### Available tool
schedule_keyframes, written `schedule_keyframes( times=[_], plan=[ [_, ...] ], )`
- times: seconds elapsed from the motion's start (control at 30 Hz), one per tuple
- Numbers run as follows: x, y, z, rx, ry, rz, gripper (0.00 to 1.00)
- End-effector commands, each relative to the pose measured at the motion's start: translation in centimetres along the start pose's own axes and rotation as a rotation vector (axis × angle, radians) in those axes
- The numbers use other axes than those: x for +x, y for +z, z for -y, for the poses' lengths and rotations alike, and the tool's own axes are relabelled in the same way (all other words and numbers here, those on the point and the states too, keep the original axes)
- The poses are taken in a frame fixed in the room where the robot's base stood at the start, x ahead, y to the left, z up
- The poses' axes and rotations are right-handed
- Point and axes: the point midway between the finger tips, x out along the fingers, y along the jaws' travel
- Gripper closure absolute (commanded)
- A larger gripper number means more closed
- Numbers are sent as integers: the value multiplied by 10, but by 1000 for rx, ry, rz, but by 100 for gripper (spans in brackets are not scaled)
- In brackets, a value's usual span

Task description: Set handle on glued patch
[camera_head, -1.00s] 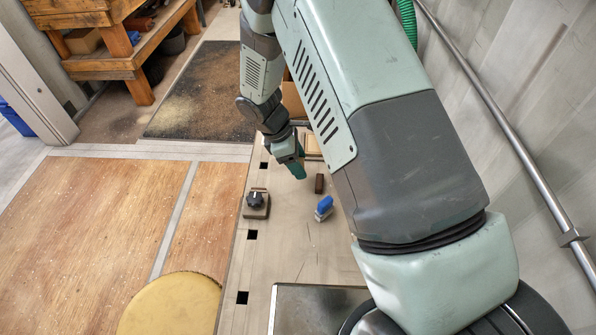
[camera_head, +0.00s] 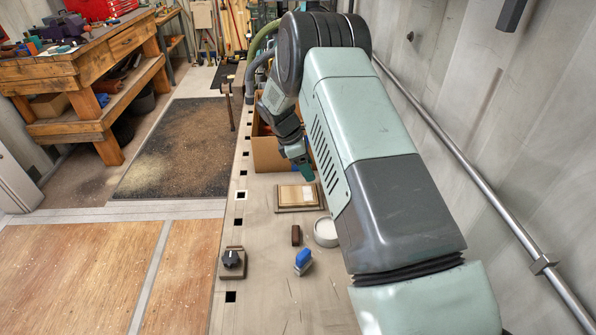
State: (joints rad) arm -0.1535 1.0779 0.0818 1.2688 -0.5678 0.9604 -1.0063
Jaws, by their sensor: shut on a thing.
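My gripper (camera_head: 307,172) hangs beyond the middle of the bench, its teal fingers pointing down. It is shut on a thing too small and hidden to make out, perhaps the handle. Below and slightly left of it lies a flat wooden board (camera_head: 284,208) with a paler rectangle (camera_head: 297,195) on top, which may be the glued patch. The gripper appears above the board's far right corner, apart from it. A small dark brown block (camera_head: 296,235) lies nearer on the bench; I cannot tell whether it is a handle.
A white round dish (camera_head: 326,232) stands right of the brown block, partly behind my arm. A blue-topped brush-like tool (camera_head: 303,260) and a black knob on a plate (camera_head: 232,260) lie nearer. A cardboard box (camera_head: 268,155) stands behind the board. The bench's front part is clear.

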Motion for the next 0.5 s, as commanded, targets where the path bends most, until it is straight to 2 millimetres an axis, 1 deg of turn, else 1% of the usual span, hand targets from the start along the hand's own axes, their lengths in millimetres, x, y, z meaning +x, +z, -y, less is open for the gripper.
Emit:
schedule_keyframes(
  times=[0.5],
  plan=[
    [45,-19,0,0,0,0,70]
  ],
)
